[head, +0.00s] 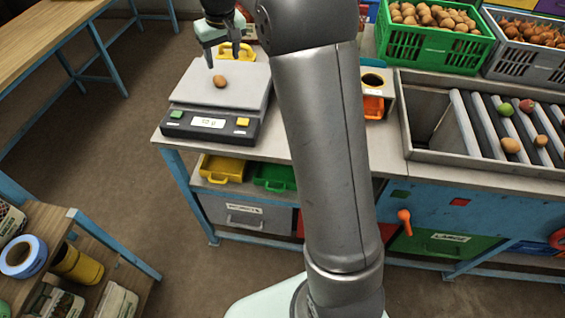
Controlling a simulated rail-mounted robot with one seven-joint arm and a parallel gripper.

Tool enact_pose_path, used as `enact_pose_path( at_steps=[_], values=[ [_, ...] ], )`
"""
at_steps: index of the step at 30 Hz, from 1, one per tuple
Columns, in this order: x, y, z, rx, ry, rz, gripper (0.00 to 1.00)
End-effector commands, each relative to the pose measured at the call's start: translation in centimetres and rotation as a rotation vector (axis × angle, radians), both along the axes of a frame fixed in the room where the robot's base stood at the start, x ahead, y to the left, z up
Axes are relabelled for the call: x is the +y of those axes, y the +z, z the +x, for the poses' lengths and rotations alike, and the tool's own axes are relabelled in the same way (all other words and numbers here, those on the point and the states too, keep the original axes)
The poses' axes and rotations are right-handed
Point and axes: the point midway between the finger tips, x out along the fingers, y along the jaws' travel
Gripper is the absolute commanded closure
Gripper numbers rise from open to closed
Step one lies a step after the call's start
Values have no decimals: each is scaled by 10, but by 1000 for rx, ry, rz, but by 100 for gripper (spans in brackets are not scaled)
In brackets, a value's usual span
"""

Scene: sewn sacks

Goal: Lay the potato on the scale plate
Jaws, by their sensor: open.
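My gripper (221,62) is open above the plate, just behind and above the potato in the picture. Its fingers are apart, and the potato shows below them, with nothing held between them. My arm hides part of the bench to the right of the scale.
A roller sorter (480,165) with several potatoes and a red fruit-like item stands at the right. A green crate of potatoes (432,50) and a grey crate (522,72) stand behind it. A yellow-handled item (236,50) is behind the scale.

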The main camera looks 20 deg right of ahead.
Motion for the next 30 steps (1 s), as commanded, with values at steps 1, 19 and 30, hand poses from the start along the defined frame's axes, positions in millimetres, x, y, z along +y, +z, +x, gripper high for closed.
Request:
enact_pose_path(
  at_steps=[1,19,30],
  values=[
    [-1,10,-38,10,-16,-6,43],
    [-13,-69,-378,148,-187,1,43],
    [-13,-71,-383,153,-190,2,43]
  ],
)
